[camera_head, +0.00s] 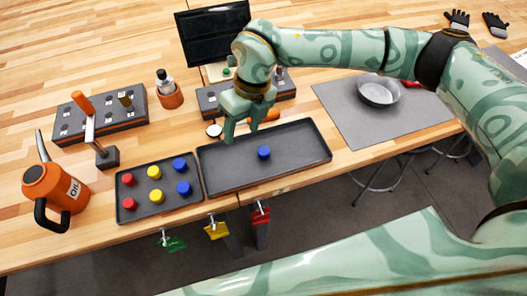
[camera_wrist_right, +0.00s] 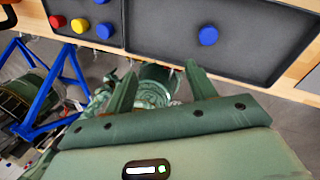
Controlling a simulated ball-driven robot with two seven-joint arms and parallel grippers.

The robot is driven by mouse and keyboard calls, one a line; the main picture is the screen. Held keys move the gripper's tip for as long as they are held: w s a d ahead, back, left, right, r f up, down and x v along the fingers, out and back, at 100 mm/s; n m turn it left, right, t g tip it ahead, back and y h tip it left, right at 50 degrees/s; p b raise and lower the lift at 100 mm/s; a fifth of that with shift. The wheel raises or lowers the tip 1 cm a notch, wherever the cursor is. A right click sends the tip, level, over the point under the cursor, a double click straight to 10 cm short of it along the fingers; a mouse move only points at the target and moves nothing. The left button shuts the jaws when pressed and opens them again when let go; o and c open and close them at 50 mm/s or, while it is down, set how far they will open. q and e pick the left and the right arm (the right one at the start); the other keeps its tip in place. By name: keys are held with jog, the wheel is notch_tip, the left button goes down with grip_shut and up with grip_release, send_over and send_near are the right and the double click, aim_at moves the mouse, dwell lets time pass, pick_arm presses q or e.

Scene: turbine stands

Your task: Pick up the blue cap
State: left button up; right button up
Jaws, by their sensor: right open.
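A single blue cap (camera_head: 264,152) lies in the large dark tray (camera_head: 310,160) and also shows in the right wrist view (camera_wrist_right: 208,36). Two more blue caps, a farther one (camera_head: 179,164) and a nearer one (camera_head: 183,187), sit in the smaller tray (camera_head: 128,180) to its left, beside red and yellow caps. My right gripper (camera_head: 242,134) is open and empty, above the back edge of the large tray. In the right wrist view its two fingertips (camera_wrist_right: 161,72) are apart, and the lone cap is beyond them, to the right. My left gripper is not in view.
An orange oil can (camera_head: 55,188) stands left of the small tray. Coloured clamps hang at the front edge.

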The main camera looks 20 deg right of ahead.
jog(key=w+d+r+m+h, duration=0.1)
jog(key=w+d+h, duration=0.2)
jog(key=d, duration=0.3)
send_over(264, 151)
jog(key=shift+t, duration=0.4)
notch_tip(264, 151, down, 10)
jog(key=shift+w+d+b, duration=0.1)
jog(key=shift+w+b, duration=0.05)
jog(key=shift+b, duration=0.15)
notch_tip(264, 151, down, 6)
jog(key=shift+c, duration=0.4)
grip_shut()
jog(key=shift+r, duration=0.1)
